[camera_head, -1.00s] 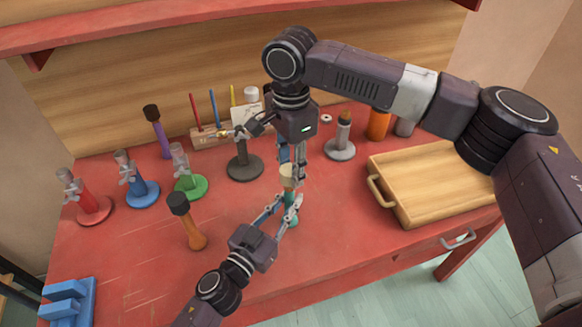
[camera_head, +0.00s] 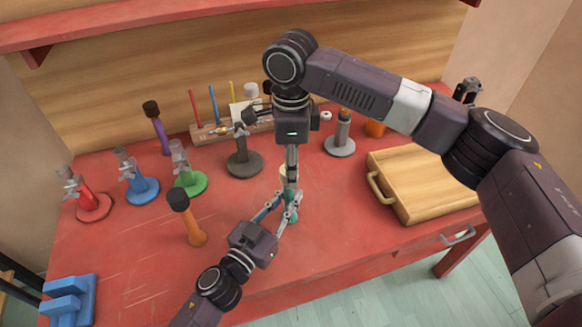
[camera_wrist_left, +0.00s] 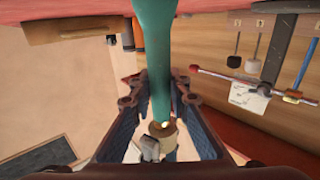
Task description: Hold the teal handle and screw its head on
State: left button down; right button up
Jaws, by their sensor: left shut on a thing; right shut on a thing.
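The teal handle (camera_head: 292,218) is upright over the red table; it also shows as a long teal rod in the left wrist view (camera_wrist_left: 158,60). My left gripper (camera_head: 283,204) comes in from the lower left and is shut on the handle. A cream head (camera_head: 283,171) is at the handle's upper end, mostly hidden behind my right gripper (camera_head: 291,180), which points down from above and is shut on it. In the left wrist view a tan end piece (camera_wrist_left: 163,130) sits at the handle's end. I cannot tell how tightly they are joined.
An orange-handled mallet (camera_head: 191,220) stands left of my left gripper. Red (camera_head: 94,207), blue (camera_head: 142,190), green (camera_head: 190,186) and dark (camera_head: 244,165) stands are behind. A wooden tray (camera_head: 425,205) is at right, a blue block (camera_head: 70,300) at front left. The front middle table is clear.

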jog(key=m, duration=0.3)
jog(key=shift+m, duration=0.3)
jog(key=o, duration=1)
jog(key=shift+c, duration=0.2)
jog(key=shift+s+r, duration=0.1)
jog(key=shift+r, duration=2.2)
jog(key=shift+c, duration=0.4)
